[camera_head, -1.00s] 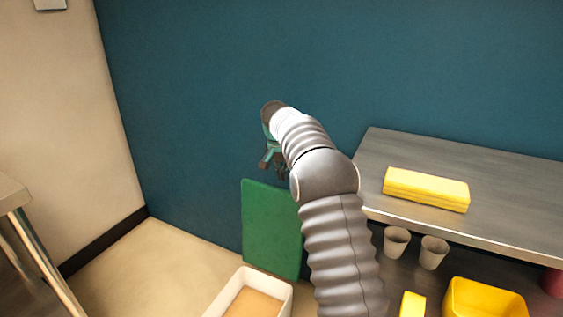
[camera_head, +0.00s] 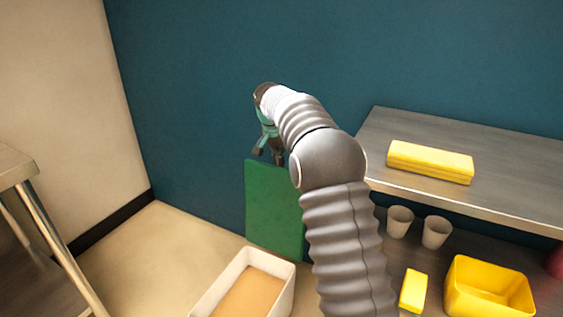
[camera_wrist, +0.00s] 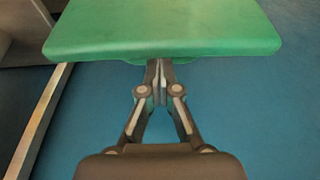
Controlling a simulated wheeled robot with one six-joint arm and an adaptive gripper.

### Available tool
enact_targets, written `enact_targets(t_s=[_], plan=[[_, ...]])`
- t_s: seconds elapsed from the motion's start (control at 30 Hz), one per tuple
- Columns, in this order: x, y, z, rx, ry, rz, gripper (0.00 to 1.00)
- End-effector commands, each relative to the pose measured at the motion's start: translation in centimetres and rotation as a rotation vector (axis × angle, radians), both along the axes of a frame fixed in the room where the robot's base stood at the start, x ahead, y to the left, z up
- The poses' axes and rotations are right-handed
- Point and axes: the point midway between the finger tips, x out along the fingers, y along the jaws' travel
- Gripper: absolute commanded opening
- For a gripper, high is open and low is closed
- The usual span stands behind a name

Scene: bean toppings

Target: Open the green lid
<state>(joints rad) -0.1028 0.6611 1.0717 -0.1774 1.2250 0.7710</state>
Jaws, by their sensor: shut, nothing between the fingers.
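The green lid (camera_head: 272,210) stands upright close to the blue wall, behind a white bin (camera_head: 283,285) holding tan contents. Its right part is hidden by my arm in the head view. My gripper (camera_head: 268,155) is just above the lid's top edge, pointing down. In the wrist view, the lid (camera_wrist: 165,28) fills the top middle. There my gripper (camera_wrist: 158,72) is shut and empty, with its fingertips close to the lid's near edge. I cannot tell whether they touch it.
A metal table (camera_head: 490,140) at right bears a yellow block (camera_head: 430,162). Below it are two cups (camera_head: 399,222), a yellow box (camera_head: 488,292) and a small yellow piece (camera_head: 413,292). A metal table (camera_head: 14,164) stands at left. The floor (camera_head: 165,255) left of the bin is clear.

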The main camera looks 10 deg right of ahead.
Motion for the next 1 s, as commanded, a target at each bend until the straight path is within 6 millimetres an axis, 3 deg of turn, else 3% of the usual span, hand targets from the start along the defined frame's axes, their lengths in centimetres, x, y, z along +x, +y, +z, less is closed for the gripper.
enact_targets(t_s=[0.43, 1.0], plan=[[-4.3, 2.9, 0.1, -0.080, -0.115, 0.000, 0.00], [-4.4, 2.8, 0.6, -0.088, -0.123, -0.002, 0.00]])
